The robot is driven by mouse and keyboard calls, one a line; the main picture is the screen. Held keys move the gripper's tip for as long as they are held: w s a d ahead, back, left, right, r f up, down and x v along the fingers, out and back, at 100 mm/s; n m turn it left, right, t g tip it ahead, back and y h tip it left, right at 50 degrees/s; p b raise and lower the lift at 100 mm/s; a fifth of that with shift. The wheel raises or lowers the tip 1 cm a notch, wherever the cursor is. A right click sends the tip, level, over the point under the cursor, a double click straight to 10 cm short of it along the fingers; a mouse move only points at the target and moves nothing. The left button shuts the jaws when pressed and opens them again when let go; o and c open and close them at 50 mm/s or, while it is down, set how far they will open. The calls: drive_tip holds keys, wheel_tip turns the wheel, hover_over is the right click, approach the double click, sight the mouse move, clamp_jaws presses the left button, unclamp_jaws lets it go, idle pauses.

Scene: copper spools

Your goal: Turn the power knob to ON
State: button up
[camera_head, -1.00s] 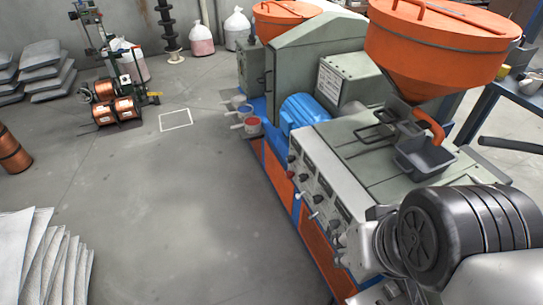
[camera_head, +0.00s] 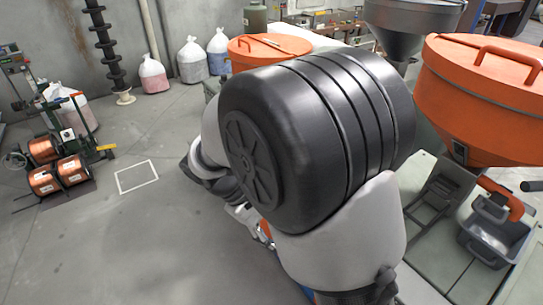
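The power knob does not show in the present view. The machine's front panel, which bore knobs and switches a second ago, is hidden behind my own arm, whose large black joint and pale links fill the middle of the picture. I cannot make out my gripper's fingers. Only small pale and orange-red parts show below the black joint, and I cannot tell what they belong to.
An orange hopper (camera_head: 485,95) and a grey tray (camera_head: 495,240) stand on the machine at the right. Another orange hopper (camera_head: 265,50) is behind my arm. Copper spools (camera_head: 58,175) stand at the left. A white floor outline (camera_head: 136,191) lies on clear floor.

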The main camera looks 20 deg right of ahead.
drive_tip(key=w+a+f+n+t+h+b, duration=0.1)
drive_tip(key=w+a+f+n+h, duration=0.15)
drive_tip(key=f, duration=0.65)
drive_tip(key=w+a+f+n+h, duration=0.1)
drive_tip(key=f+n+h, duration=0.3)
drive_tip(key=f, duration=0.6)
drive_tip(key=s+d+f+n+t+h, duration=0.15)
drive_tip(key=f+n+t, duration=0.25)
drive_tip(key=f, duration=0.5)
drive_tip(key=s+d+f+n+t+h, duration=0.1)
drive_tip(key=s+f+n+t+h, duration=0.2)
drive_tip(key=f, duration=0.7)
drive_tip(key=w+d, duration=0.3)
drive_tip(key=d, duration=0.4)
drive_tip(key=w+d+n+b, duration=0.1)
drive_tip(key=w+d, duration=0.2)
drive_tip(key=d, duration=0.5)
drive_tip(key=shift+r+y, duration=0.15)
drive_tip(key=shift+y, duration=0.15)
drive_tip(key=c, duration=1.1)
